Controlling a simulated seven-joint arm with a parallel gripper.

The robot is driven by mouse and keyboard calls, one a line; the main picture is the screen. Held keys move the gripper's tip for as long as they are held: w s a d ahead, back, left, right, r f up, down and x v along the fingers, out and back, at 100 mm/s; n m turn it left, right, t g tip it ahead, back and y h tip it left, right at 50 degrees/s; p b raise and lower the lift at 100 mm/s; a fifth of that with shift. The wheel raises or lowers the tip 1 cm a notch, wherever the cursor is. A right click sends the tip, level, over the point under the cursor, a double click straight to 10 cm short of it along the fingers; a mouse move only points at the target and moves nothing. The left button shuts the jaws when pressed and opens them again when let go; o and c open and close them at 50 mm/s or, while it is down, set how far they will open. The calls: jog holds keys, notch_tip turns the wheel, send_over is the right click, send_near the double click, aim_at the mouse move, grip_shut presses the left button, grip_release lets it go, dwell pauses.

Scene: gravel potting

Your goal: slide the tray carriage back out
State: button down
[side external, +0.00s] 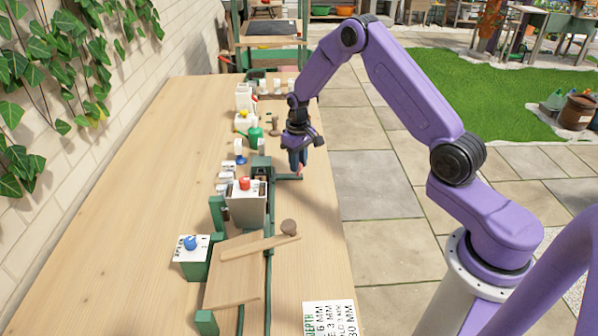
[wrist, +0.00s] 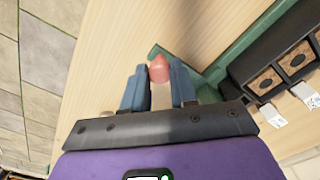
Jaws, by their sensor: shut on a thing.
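The tray carriage (wrist: 219,74) shows in the wrist view as green rail parts with a black tray (wrist: 246,65) of brown-filled cells at the right. A green arm ends at a pinkish-red knob (wrist: 158,70). My gripper (wrist: 159,76) has its two blue fingers on either side of that knob, shut on it. In the side external view my gripper (side external: 298,168) points down at the end of the carriage's green arm (side external: 287,177), near the bench's right edge. The fingers mostly hide the knob there, and the tray is small and partly hidden beside the hopper.
A grey hopper (side external: 247,208) with a red knob stands just in front of the carriage. Nearer are a sloped wooden board (side external: 234,278), a wooden lever and a blue-knobbed box (side external: 193,262). Bottles and a green watering can (side external: 254,135) stand behind. The bench's left side is clear.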

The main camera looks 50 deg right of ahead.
jog(key=shift+w+d, duration=0.5)
jog(key=shift+d, duration=0.1)
jog(key=c, duration=0.9)
grip_release()
notch_tip(320, 180, up, 18)
jog(key=shift+f, duration=0.25)
jog(key=shift+a, duration=0.1)
